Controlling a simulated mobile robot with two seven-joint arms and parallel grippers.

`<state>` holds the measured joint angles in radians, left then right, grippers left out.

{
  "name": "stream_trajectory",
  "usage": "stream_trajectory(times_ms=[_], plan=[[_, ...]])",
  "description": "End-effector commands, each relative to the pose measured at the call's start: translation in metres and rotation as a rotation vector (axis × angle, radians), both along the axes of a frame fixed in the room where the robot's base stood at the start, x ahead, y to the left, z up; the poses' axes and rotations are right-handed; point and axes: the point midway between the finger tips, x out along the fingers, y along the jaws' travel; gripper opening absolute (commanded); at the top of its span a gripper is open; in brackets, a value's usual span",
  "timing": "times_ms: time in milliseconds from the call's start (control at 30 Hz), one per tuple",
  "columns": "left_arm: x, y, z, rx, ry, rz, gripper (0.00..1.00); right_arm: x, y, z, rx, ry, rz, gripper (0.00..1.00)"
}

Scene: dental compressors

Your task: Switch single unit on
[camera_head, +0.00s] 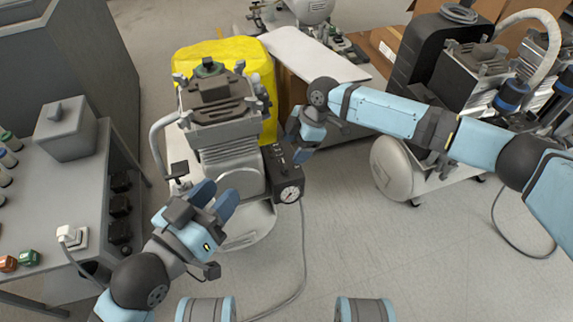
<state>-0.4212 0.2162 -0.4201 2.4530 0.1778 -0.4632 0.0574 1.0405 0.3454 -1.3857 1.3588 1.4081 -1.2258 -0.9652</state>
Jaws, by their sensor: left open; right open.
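A single compressor unit (228,155) stands on the floor in the middle left, with a grey motor head on top and a white tank below. On its right side is a black control box (278,172) with a round white gauge (289,194). My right gripper (296,150) points down just above and behind this box; its fingertips are partly hidden, and I cannot tell whether they touch it. My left gripper (222,197) is open and empty at the near left of the unit, its blue fingers pointing toward the tank. The switch itself is too small to make out.
A grey bench (85,178) with a grey box (66,128) and a plugged socket (72,238) stands at left. A yellow container (235,55) is behind the unit. A larger compressor (470,80) stands right. Floor (390,260) in front is clear except for cables.

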Motion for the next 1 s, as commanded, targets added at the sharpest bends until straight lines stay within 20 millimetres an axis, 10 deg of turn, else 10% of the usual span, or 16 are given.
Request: stream_trajectory(times_ms=[300,767,1000], plan=[[0.003,0.001,-0.024,0.058,0.023,-0.022,0.43,-0.006,0.020,-0.053,0.001,-0.001,0.000,0.70],[0.006,0.002,-0.021,0.076,-0.009,-0.020,0.43,-0.008,0.025,-0.062,0.001,-0.001,-0.002,0.70],[0.006,0.002,-0.021,0.076,-0.009,-0.020,0.43,-0.008,0.025,-0.062,0.001,-0.001,-0.002,0.21]])
